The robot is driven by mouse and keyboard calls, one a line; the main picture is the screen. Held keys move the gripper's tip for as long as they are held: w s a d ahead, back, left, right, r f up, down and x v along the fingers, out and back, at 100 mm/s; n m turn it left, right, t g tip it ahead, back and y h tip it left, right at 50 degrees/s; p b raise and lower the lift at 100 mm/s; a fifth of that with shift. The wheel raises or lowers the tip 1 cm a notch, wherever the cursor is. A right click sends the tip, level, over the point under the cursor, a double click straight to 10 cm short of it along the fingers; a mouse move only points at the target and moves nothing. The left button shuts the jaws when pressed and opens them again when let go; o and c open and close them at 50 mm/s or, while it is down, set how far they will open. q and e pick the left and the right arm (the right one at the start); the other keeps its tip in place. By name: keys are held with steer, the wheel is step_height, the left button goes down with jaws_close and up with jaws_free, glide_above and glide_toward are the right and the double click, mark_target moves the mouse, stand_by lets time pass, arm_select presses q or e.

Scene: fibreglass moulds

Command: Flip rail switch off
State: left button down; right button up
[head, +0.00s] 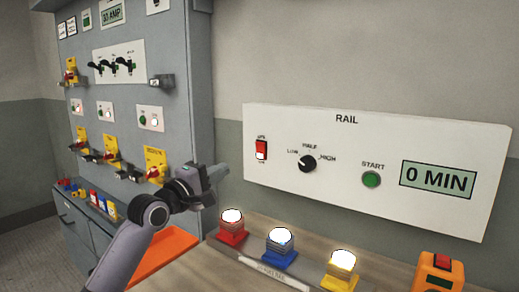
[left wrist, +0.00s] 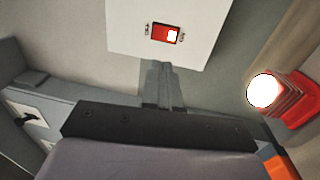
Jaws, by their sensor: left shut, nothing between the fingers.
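The rail switch (head: 261,150) is a small red rocker at the left end of the white RAIL panel (head: 330,192). Its lower part shows white in the head view; its small labels are hard to read. It also shows near the top of the left wrist view (left wrist: 160,31), with the white part at its right end. My left gripper (head: 219,173) is shut and empty. It is left of the panel and a little lower than the switch, with its fingers (left wrist: 165,88) pointing toward the panel, apart from the switch. My right gripper is not in view.
The panel also has a black knob (head: 307,163), a green START button (head: 371,179) and a display (head: 438,180) reading 0 MIN. Red (head: 232,227), blue (head: 280,246) and yellow (head: 341,270) lamps stand on the bench below. A grey cabinet (head: 190,90) with switches stands left.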

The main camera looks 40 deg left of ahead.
arm_select(q)
steer(key=shift+r, duration=0.2)
steer(key=p, duration=0.3)
glide_toward(259, 147)
steer(key=w, duration=0.4)
steer(key=w+r, duration=0.1)
steer(key=w, duration=0.1)
steer(key=shift+w+a, duration=0.2)
steer(key=shift+w, duration=0.2)
steer(key=shift+f, duration=0.1)
